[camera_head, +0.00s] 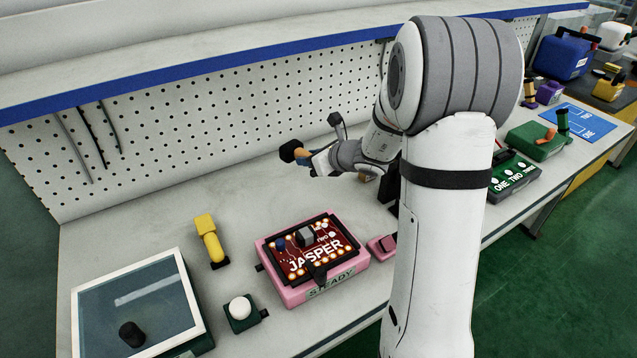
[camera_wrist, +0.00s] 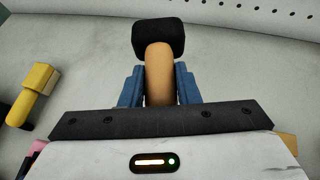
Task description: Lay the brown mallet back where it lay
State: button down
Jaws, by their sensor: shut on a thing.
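The brown mallet has a tan handle (camera_wrist: 159,75) and a black head (camera_wrist: 158,38) in the wrist view. My gripper (camera_wrist: 160,88) is shut on the handle, one blue finger on each side, with the head beyond the fingertips. In the head view the mallet (camera_head: 290,151) is held above the bench near the pegboard, and my gripper (camera_head: 308,158) shows at its handle. Part of the handle is hidden by the gripper body in the wrist view.
A yellow tool (camera_head: 208,238) lies on the bench (camera_head: 160,235). A pink fixture (camera_head: 312,262) with a red JASPER board, a glass-topped box (camera_head: 140,305) and a white-knobbed green block (camera_head: 241,312) stand nearer. The bench below the mallet looks clear. The pegboard (camera_head: 220,120) rises behind.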

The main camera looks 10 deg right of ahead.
aim_at(316, 199)
jog(key=shift+n+g+y, duration=0.6)
jog(key=shift+n+y, duration=0.2)
jog(key=shift+n, duration=0.1)
jog(key=f+b, duration=0.1)
jog(key=f, duration=0.1)
jog(key=d+f+b, duration=0.1)
jog(key=shift+w+d+f+b, duration=0.15)
jog(key=shift+d+f+b, duration=0.05)
jog(key=shift+f+b, duration=0.2)
jog(key=f+b, duration=0.1)
jog(key=f, duration=0.1)
jog(key=f+b, duration=0.4)
jog(key=shift+s, duration=0.25)
jog(key=shift+f+b, duration=0.55)
jog(key=shift+b, duration=0.1)
jog(key=c, duration=1)
grip_release()
jog(key=shift+d+r, duration=0.1)
